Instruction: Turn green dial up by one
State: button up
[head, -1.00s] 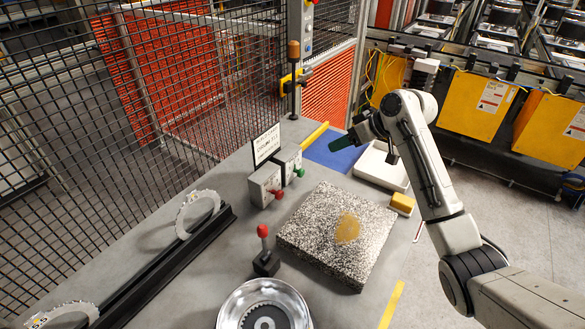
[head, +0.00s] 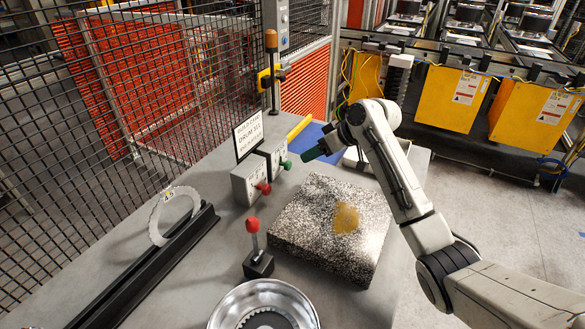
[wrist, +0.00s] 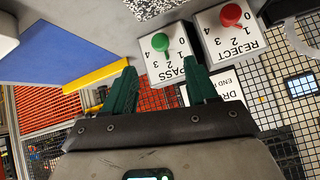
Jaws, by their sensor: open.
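The green dial (head: 286,164) sits on the front of a small grey box on the table. In the wrist view, the green dial (wrist: 158,43) is a round knob on a white face marked PASS, with numbers 0 to 4. Its pointer seems to lie towards the middle numbers, but I cannot tell the exact one. My gripper (head: 311,154) is just right of the green dial in the head view, apart from it. In the wrist view, my gripper (wrist: 163,70) has its green fingers spread and empty, with the dial beyond and between the tips.
The red dial (wrist: 231,15) on the REJECT box is close beside the green one. A sign (head: 248,135) stands behind the boxes. A speckled slab (head: 310,250), a red-topped lever (head: 253,226) and a metal bowl (head: 222,312) are nearer. A wire fence (head: 120,130) runs behind.

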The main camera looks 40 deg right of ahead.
aim_at(290, 165)
jog(key=x, duration=1)
jog(key=shift+p, duration=0.4)
jog(key=c, duration=1)
